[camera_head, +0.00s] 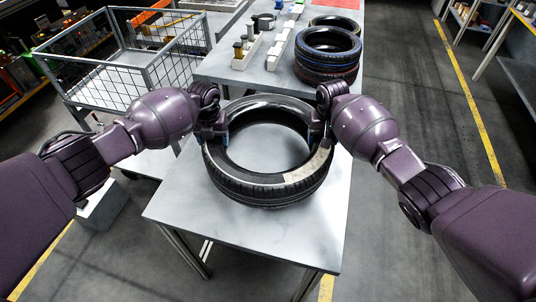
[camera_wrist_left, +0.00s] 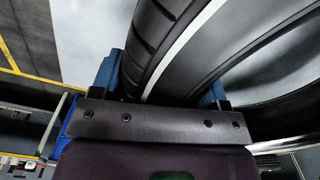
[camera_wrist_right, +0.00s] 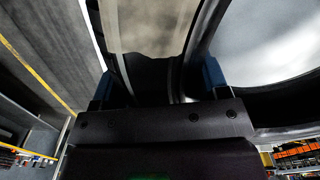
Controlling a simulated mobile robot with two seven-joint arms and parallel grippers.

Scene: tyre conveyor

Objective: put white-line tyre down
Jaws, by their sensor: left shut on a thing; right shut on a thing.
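The white-line tyre (camera_head: 262,190) lies flat over the light grey table (camera_head: 190,205) in the head view; I cannot tell whether it touches the top. Its white line shows in the left wrist view on the tyre (camera_wrist_left: 182,48). My left gripper (camera_head: 217,133) is shut on the tyre's left wall, with blue fingers on both sides of it. My right gripper (camera_head: 322,130) is shut on the tyre's right wall.
A wire cage cart (camera_head: 130,75) stands at the left. The front of the near table is bare.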

